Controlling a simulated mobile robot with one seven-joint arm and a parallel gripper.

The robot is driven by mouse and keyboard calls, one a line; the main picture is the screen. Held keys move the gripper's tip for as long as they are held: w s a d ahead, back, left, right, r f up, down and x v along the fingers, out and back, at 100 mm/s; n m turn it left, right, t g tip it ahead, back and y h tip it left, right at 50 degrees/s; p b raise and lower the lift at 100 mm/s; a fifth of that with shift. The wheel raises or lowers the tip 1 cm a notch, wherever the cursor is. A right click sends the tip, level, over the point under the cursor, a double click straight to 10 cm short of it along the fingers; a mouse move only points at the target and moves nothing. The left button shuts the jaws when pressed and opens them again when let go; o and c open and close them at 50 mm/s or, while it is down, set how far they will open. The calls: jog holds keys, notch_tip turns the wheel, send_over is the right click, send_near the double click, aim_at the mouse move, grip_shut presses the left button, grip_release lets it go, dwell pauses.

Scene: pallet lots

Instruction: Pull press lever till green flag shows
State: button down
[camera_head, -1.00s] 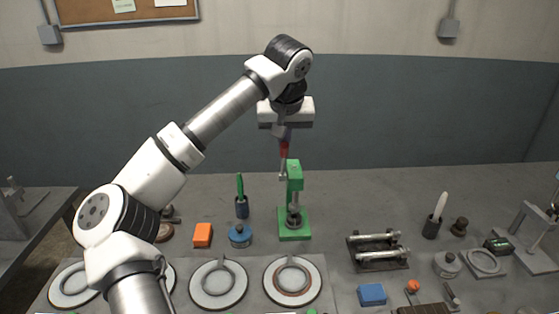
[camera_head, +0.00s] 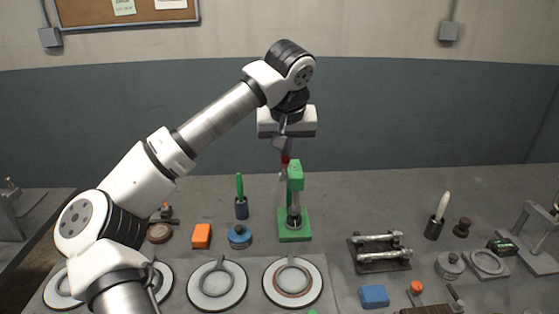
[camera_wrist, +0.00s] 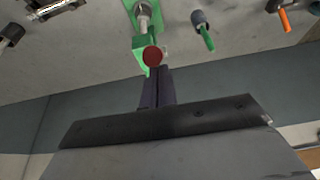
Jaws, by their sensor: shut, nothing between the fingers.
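The green press (camera_head: 294,205) stands upright on the bench near the middle, with a metal ram above its base. Its lever rises at the top and ends in a red knob (camera_head: 286,157). My gripper (camera_head: 284,148) is shut and empty, pointing down at the knob. In the wrist view the press (camera_wrist: 146,22) is at top centre, and the red knob (camera_wrist: 153,56) sits just beyond my closed fingertips (camera_wrist: 157,72). I cannot tell whether they touch. I cannot make out a separate green flag against the green body.
A blue round pot (camera_head: 240,237), an orange block (camera_head: 201,236) and a dark cup with a green-handled tool (camera_head: 241,203) stand left of the press. Round white plates (camera_head: 293,283) lie in front. A metal roller stand (camera_head: 379,252) is at right. The bench behind the press is clear.

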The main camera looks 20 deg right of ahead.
aim_at(286, 160)
jog(key=shift+s+a+f+b, duration=0.2)
jog(key=shift+s+f+b, duration=0.35)
jog(key=shift+s, duration=0.2)
jog(key=shift+s+a+f+b, duration=0.2)
jog(key=shift+s+f+b, duration=0.4)
jog(key=shift+s+b, duration=0.05)
jog(key=shift+f, duration=0.1)
jog(key=shift+s+a+f+b, duration=0.15)
jog(key=shift+s+f+b, duration=0.4)
jog(key=shift+f+b, duration=0.1)
